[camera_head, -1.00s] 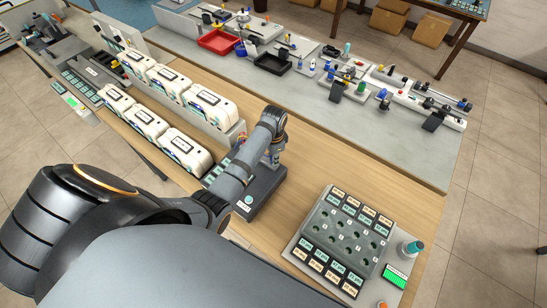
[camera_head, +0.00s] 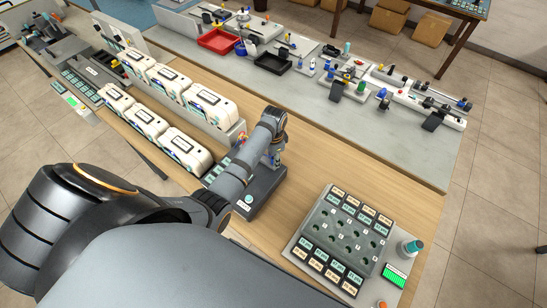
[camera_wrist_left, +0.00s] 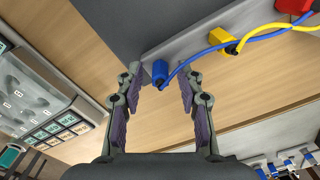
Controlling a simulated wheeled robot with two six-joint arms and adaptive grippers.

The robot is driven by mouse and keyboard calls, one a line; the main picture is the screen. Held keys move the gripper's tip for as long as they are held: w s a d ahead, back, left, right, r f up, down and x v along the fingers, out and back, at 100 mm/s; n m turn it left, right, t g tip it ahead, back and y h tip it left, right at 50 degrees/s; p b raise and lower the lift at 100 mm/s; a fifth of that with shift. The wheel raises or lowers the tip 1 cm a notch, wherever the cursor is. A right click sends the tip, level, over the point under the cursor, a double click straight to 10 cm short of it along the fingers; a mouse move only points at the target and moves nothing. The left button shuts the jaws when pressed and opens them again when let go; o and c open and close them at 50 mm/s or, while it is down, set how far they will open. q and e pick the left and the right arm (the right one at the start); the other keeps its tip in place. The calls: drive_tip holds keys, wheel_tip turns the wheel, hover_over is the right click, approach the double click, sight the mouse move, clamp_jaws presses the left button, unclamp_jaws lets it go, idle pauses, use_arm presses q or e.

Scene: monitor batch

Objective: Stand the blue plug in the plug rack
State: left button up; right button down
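The blue plug (camera_wrist_left: 160,72), with a blue cable, is at the end of a light grey strip (camera_wrist_left: 190,45) in the left wrist view. My left gripper (camera_wrist_left: 159,80) is open, with one finger on each side of the blue plug and a gap showing at both sides. In the head view my left gripper (camera_head: 271,160) points down over a dark grey block (camera_head: 262,190); its fingertips are hard to make out there. I cannot tell whether the grey strip is the plug rack or how the plug sits in it. My right gripper is out of view.
White devices (camera_head: 165,85) stand left of the arm. A grey holed board (camera_head: 345,235) lies at right, with bare wood between.

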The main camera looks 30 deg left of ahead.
use_arm(q)
wheel_tip(320, 180, up, 12)
idle(0.6)
